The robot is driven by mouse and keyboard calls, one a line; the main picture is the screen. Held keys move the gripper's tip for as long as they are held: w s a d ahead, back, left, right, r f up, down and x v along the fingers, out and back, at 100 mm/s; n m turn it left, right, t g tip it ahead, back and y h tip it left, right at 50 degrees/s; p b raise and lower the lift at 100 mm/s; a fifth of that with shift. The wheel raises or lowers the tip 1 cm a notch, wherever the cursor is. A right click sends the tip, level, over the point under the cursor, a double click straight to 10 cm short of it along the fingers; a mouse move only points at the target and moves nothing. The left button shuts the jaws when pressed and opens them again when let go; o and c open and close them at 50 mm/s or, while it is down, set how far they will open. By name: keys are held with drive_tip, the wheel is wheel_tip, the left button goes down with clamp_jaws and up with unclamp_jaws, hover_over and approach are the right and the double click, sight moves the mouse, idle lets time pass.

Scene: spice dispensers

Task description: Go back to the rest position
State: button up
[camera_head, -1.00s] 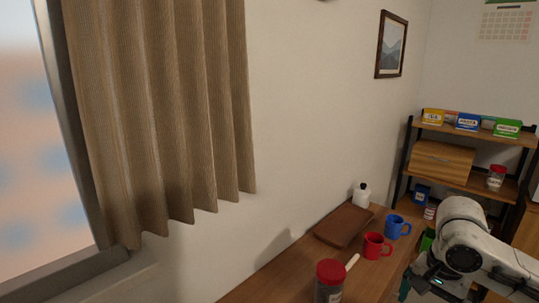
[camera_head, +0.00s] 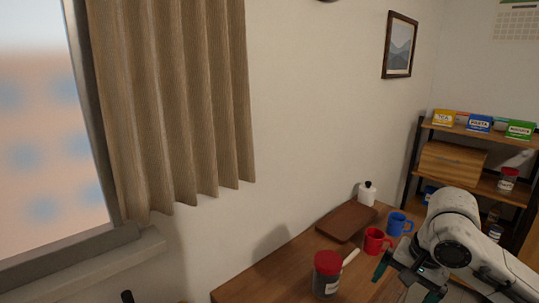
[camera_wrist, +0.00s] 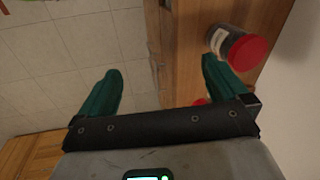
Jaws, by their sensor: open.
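My gripper (camera_wrist: 160,85) shows in the wrist view with its two green fingers spread wide and nothing between them. Below it are the tiled floor and the edge of the wooden counter. In the head view my gripper (camera_head: 392,272) is at the lower right, beside the counter's edge and right of the red-lidded jar. The jar (camera_head: 326,277) stands upright on the counter, apart from the fingers. In the wrist view the jar (camera_wrist: 236,47) lies just beyond the tip of the right finger.
The counter (camera_head: 268,280) also holds a red mug (camera_head: 374,241), a blue mug (camera_head: 396,223), a brown board (camera_head: 346,221) and a white bottle (camera_head: 367,193). A shelf (camera_head: 451,163) with boxes stands at the right. The tiled floor (camera_wrist: 40,60) beside the counter is clear.

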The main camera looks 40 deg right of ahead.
drive_tip(key=w+a+r+n+t+y, duration=0.1)
drive_tip(key=w+a+r+n+t, duration=0.3)
drive_tip(key=w+a, duration=0.75)
drive_tip(key=w+a+f+n+t+y, duration=0.1)
drive_tip(key=w+a+f+n+y, duration=0.2)
drive_tip(key=a, duration=0.5)
drive_tip(key=s+a+f+n+g, duration=0.1)
drive_tip(key=s+a+f, duration=0.15)
drive_tip(key=f, duration=0.25)
drive_tip(key=s+a+f+n+g+h, duration=0.1)
drive_tip(key=s+a+f, duration=0.15)
drive_tip(key=f, duration=0.25)
drive_tip(key=s+a+f+n+g, duration=0.1)
drive_tip(key=s+a+f+n, duration=0.1)
drive_tip(key=s+f, duration=0.25)
drive_tip(key=s+d+f+n+g+h, duration=0.3)
drive_tip(key=s+f, duration=0.5)
drive_tip(key=s, duration=0.5)
drive_tip(key=shift+s+d+f+n, duration=0.2)
drive_tip(key=shift+d+n, duration=0.05)
drive_tip(key=shift+n, duration=0.05)
